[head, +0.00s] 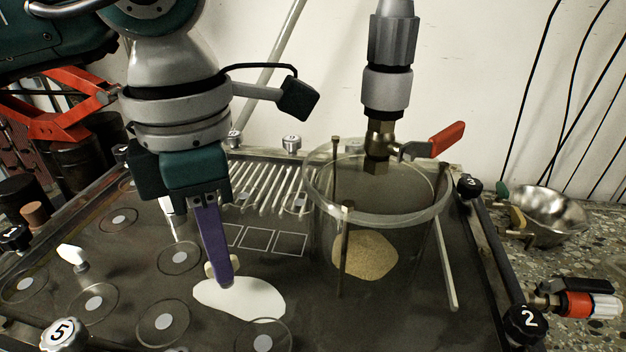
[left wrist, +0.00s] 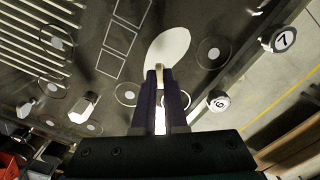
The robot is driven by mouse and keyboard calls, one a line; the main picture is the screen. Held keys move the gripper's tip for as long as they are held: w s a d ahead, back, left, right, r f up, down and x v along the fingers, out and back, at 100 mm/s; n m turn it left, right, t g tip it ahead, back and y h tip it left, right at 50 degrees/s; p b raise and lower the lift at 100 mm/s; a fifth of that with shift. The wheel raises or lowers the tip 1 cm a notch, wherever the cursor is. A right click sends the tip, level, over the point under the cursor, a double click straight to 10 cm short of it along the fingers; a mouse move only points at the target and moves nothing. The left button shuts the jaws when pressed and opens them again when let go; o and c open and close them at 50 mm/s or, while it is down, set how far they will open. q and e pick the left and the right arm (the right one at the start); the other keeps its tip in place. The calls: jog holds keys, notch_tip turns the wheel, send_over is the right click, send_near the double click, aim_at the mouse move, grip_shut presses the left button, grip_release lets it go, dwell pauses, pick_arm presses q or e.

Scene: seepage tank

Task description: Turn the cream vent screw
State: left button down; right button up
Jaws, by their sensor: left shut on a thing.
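The cream vent screw (head: 209,270) shows as a small cream piece at the tips of my left gripper (head: 226,281), just above or at the white patch on the dark tank lid. In the left wrist view its cream end (left wrist: 158,67) shows between the purple fingertips (left wrist: 160,74) of my left gripper, which is shut on it. The fingers point down and hide most of the screw. I cannot tell whether its lower end touches the lid. My right gripper is not in view.
A clear cylinder (head: 318,190) with a brass valve and red lever (head: 446,139) stands right of my gripper. A white knob (head: 72,254) stands at the left. A metal bowl (head: 548,213) lies beyond the right edge.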

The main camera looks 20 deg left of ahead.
pick_arm(q)
jog(key=n, duration=0.3)
jog(key=shift+n, duration=2.1)
jog(key=shift+r, duration=0.1)
jog(key=c, duration=1)
grip_release()
jog(key=shift+o, duration=0.2)
notch_tip(320, 180, up, 10)
jog(key=shift+d, duration=0.1)
